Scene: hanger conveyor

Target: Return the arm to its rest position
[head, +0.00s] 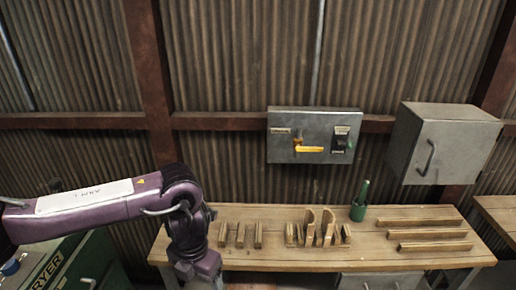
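My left arm (95,208) is purple and comes in from the left. It is bent at the elbow, and its forearm (200,255) hangs down past the front left part of the wooden workbench (380,260). The arm leaves the picture at the bottom edge, so the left gripper is out of view, along with anything it might hold. My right arm and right gripper are not in view.
A grey control box (312,122) with a yellow handle and a grey cabinet (460,140) hang behind. A green machine (62,268) stands lower left.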

